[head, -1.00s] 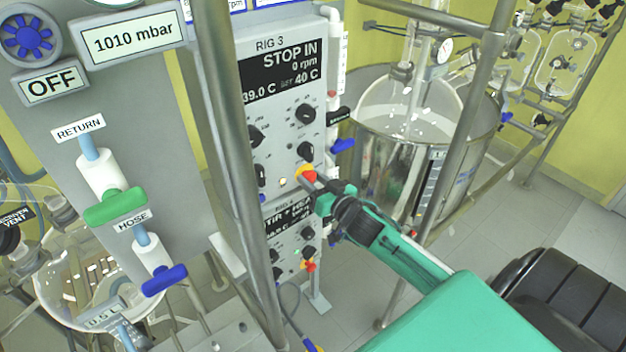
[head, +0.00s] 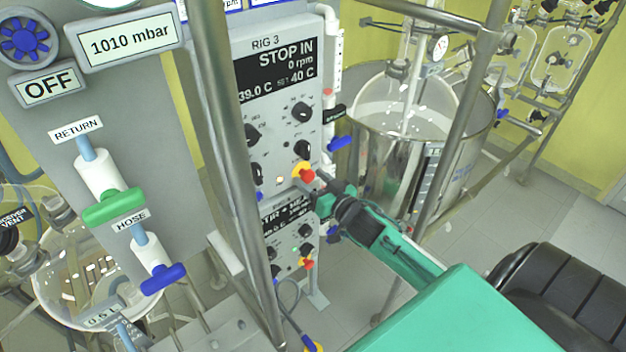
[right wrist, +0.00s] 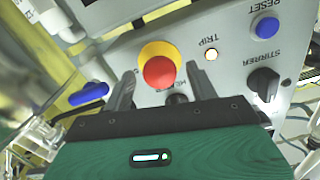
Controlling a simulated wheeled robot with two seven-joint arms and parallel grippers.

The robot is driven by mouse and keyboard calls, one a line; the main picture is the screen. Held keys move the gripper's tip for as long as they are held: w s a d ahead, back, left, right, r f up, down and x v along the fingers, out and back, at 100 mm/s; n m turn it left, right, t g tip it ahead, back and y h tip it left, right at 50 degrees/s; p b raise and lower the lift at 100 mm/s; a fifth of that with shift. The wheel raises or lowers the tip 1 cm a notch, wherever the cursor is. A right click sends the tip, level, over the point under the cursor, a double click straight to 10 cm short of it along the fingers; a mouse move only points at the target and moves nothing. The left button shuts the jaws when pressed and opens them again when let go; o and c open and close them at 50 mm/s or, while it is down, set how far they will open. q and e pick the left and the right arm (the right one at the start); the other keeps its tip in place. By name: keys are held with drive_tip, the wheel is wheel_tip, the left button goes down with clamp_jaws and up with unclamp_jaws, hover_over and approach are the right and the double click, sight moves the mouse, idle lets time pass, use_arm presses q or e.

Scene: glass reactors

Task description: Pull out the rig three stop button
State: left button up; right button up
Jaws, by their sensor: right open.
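The rig three control box (head: 285,110) stands in the middle of the head view, and its display reads "STOP IN". Its red stop button (head: 307,175) on a yellow collar sits low on the panel. In the right wrist view the red button (right wrist: 159,72) shows clearly, with a lit lamp labelled TRIP to its right. My right gripper (head: 325,184) is at the panel, just below and right of the button. In the wrist view its two dark fingers (right wrist: 160,92) are apart on either side of the button, with nothing held. My left gripper is out of view.
A steel post (head: 237,170) stands just left of the box, another (head: 450,130) to its right. A second box (head: 288,235) with its own red button is below. A steel vessel (head: 385,150) stands behind. Blue and green valve handles are at left.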

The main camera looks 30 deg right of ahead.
drive_tip(key=shift+s+f, duration=0.1)
drive_tip(key=shift+s, duration=0.05)
drive_tip(key=s+d+b, duration=0.1)
drive_tip(key=s+b, duration=0.3)
drive_tip(key=s, duration=0.9)
drive_tip(key=shift+s+b, duration=0.3)
drive_tip(key=shift+b, duration=0.05)
